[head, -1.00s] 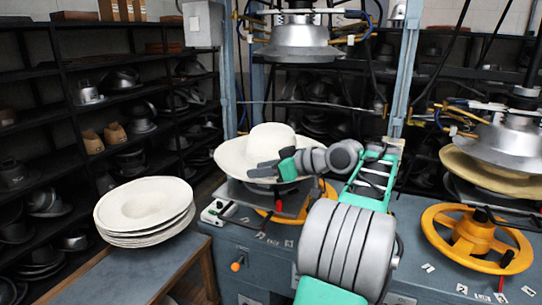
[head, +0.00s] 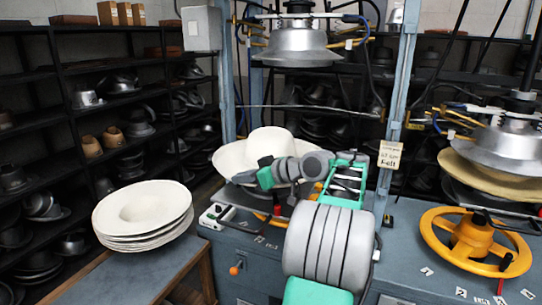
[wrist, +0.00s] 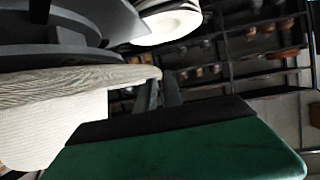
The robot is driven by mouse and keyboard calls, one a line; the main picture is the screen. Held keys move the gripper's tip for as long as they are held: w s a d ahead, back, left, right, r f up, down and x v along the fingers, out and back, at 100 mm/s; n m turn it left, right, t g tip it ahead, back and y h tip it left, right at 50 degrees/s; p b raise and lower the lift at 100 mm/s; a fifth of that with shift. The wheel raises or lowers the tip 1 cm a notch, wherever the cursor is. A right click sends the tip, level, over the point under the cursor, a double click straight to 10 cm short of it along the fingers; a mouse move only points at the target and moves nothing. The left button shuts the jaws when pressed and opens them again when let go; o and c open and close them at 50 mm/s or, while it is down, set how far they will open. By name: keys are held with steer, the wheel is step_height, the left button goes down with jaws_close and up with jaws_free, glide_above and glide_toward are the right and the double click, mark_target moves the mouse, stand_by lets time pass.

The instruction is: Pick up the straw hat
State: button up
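A cream straw hat (head: 268,142) with a wide brim sits crown up on the lower plate of the middle press. In the wrist view its pale, woven surface (wrist: 40,125) fills the left side, with the brim edge running to the middle. My gripper (head: 240,179) is at the hat's front brim, pointing left, and covers part of it in the head view. In the wrist view the dark fingers (wrist: 161,94) lie close to the brim's end. Whether they touch the brim or how far apart they are is unclear.
A stack of similar pale hats (head: 143,210) lies on a bench at the left. The metal press head (head: 297,45) hangs above the hat. A yellow handwheel (head: 475,240) and another press with a tan hat (head: 480,172) stand at the right. Dark shelves line the left wall.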

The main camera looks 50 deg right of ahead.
jaws_close()
stand_by(1.0)
